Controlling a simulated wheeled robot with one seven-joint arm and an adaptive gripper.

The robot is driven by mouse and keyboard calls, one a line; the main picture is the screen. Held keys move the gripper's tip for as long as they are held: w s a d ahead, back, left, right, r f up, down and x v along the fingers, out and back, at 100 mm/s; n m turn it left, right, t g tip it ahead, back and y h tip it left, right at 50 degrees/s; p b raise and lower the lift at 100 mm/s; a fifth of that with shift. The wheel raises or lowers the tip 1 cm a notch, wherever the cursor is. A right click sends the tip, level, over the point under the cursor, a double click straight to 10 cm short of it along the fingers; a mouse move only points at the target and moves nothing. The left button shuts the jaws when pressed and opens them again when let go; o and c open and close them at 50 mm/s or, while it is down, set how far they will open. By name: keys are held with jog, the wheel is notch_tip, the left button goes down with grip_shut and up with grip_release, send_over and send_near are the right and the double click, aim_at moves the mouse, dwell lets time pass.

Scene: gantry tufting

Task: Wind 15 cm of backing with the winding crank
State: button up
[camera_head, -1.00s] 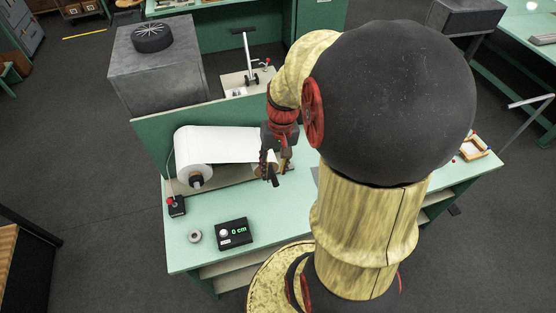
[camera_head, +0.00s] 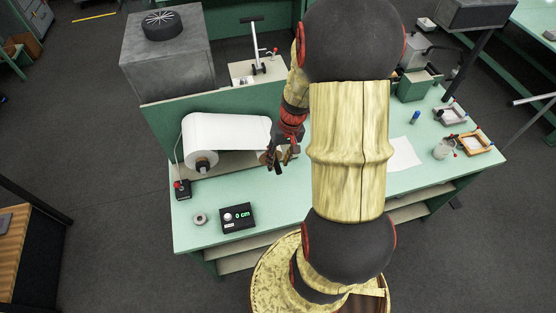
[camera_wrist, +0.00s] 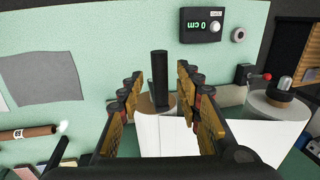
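The roll of white backing (camera_head: 228,130) lies on the green bench at the left, and its white material also fills the lower middle of the wrist view (camera_wrist: 160,135). The black counter box (camera_head: 238,218) reads 0 cm; it shows at the top of the wrist view (camera_wrist: 203,25). My gripper (camera_head: 278,160) is at the right end of the roll. In the wrist view my gripper (camera_wrist: 160,76) is open, with a dark upright handle (camera_wrist: 159,68), apparently the winding crank's, between its fingers. Gaps show on both sides. The crank's arm is hidden.
A grey metal ring (camera_head: 200,218) lies left of the counter. A small box with a red-knobbed lever (camera_head: 182,189) stands at the bench's left edge. A green panel (camera_head: 165,125) rises behind the roll. In the wrist view a brown rod (camera_wrist: 28,132) lies left.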

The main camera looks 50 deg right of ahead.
jog(key=shift+a+f, duration=0.1)
jog(key=shift+f, duration=0.1)
jog(key=shift+c, duration=0.6)
jog(key=c, duration=0.7)
grip_shut()
